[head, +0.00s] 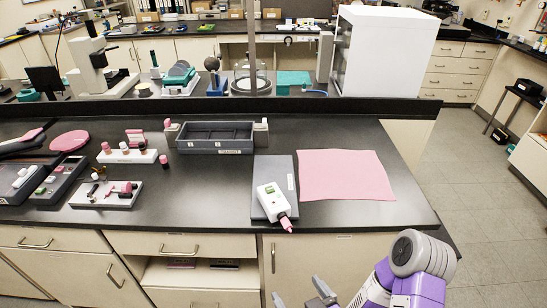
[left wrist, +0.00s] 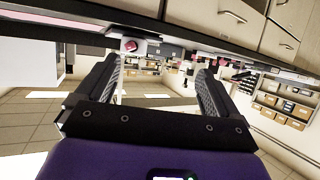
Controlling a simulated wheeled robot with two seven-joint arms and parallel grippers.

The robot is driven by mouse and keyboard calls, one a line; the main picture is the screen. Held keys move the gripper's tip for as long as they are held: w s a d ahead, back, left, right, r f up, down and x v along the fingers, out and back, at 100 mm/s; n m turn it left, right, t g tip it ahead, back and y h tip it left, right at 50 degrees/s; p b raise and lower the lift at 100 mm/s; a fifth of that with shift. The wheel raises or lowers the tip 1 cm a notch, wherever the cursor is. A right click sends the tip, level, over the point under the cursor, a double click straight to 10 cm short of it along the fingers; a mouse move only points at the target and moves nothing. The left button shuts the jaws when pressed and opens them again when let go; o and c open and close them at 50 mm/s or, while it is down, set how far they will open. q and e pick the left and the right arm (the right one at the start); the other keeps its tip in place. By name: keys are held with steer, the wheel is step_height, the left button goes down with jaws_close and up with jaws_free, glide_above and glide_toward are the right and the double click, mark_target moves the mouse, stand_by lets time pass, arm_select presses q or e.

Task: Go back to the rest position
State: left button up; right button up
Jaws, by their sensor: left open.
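My left gripper (head: 300,293) shows at the bottom edge of the head view, in front of the bench drawers and below the worktop. Its two grey fingers are spread apart with nothing between them. In the left wrist view the same gripper (left wrist: 158,68) is open and empty, with the floor and room beyond its fingers. A purple and grey arm link of mine (head: 410,270) shows at the lower right of the head view. My right gripper is not seen.
The black bench (head: 225,215) carries a white device (head: 273,201) on a grey plate, its pink tip over the front edge. A pink mat (head: 345,174), a grey tray (head: 215,147) and small racks (head: 106,194) lie on it. Floor (head: 480,180) is free at right.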

arm_select(q)
steer(key=w+a+f+m+g+h, duration=0.1)
steer(key=w+a+f, duration=0.25)
steer(key=f, duration=0.25)
steer(key=w+a+f+g+h, duration=0.1)
steer(key=w+a+f+h, duration=0.1)
steer(key=w+f, duration=0.35)
steer(key=w+a+f+m+g+h, duration=0.1)
steer(key=w+a+f+g, duration=0.15)
steer(key=f, duration=0.45)
steer(key=s+a+f+g+h, duration=0.2)
steer(key=s+a+f+g, duration=0.1)
steer(key=s+f, duration=0.4)
steer(key=s+a+f+g+h, duration=0.3)
steer(key=s+a+f+g, duration=0.1)
steer(key=s+f, duration=0.4)
steer(key=shift+a, duration=0.2)
steer(key=shift+s, duration=0.1)
